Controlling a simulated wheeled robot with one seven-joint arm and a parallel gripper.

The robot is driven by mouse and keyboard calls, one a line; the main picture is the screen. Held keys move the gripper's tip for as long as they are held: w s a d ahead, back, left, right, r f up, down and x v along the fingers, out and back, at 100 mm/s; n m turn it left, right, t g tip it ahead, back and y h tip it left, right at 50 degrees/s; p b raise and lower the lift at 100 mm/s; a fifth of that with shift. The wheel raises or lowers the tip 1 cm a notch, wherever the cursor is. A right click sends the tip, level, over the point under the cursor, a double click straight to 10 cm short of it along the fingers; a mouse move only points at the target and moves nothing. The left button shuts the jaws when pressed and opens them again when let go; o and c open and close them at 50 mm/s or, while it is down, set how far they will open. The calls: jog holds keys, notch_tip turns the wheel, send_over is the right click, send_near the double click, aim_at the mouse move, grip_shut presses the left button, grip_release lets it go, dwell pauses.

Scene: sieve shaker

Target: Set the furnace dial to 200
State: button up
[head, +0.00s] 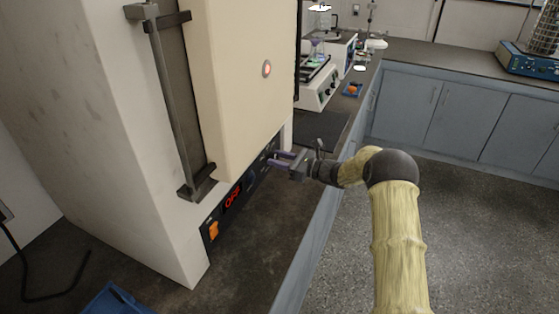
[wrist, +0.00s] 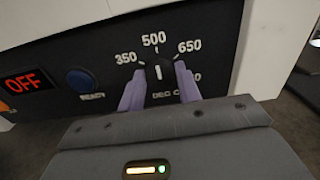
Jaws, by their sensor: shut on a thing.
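The furnace (head: 95,110) is a large cream-white box at the left in the head view, with a dark control strip (head: 240,196) along its lower front. In the wrist view the black dial (wrist: 158,71) sits on this strip, with 350, 500 and 650 printed around it; other marks are partly hidden by my gripper. The dial's white line stands upright, toward 500. My gripper (wrist: 160,88) has its two purple fingers on either side of the dial and is shut on it. In the head view my gripper (head: 280,159) reaches the strip's right part; the dial is hard to make out there.
A red OFF display (wrist: 27,82) and a blue READY button (wrist: 81,80) are left of the dial. An orange switch (head: 214,231) is at the strip's left end. A blue tray (head: 115,300) lies at the front left. Bench instruments (head: 320,88) stand beyond the furnace.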

jog(key=shift+f, duration=0.1)
jog(key=n+b, duration=0.3)
jog(key=b, duration=0.1)
jog(key=n+b, duration=0.2)
jog(key=b, duration=0.1)
jog(key=shift+s+f+n, duration=0.1)
jog(key=shift+f+n, duration=0.15)
jog(key=shift+n, duration=0.05)
jog(key=n+b, duration=0.3)
jog(key=b, duration=0.1)
jog(key=n+b, duration=0.3)
jog(key=b, duration=0.2)
jog(key=shift+f+n, duration=0.2)
jog(key=shift+n, duration=0.1)
jog(key=n+b, duration=0.3)
jog(key=b, duration=0.2)
jog(key=shift+n+b, duration=0.3)
jog(key=n+b, duration=0.3)
jog(key=b, duration=0.2)
jog(key=shift+s+f, duration=0.1)
jog(key=n+b, duration=0.3)
jog(key=b, duration=0.1)
jog(key=shift+n, duration=0.3)
jog(key=shift+r+n+b, duration=0.2)
jog(key=shift+n+b, duration=0.35)
jog(key=shift+n, duration=0.05)
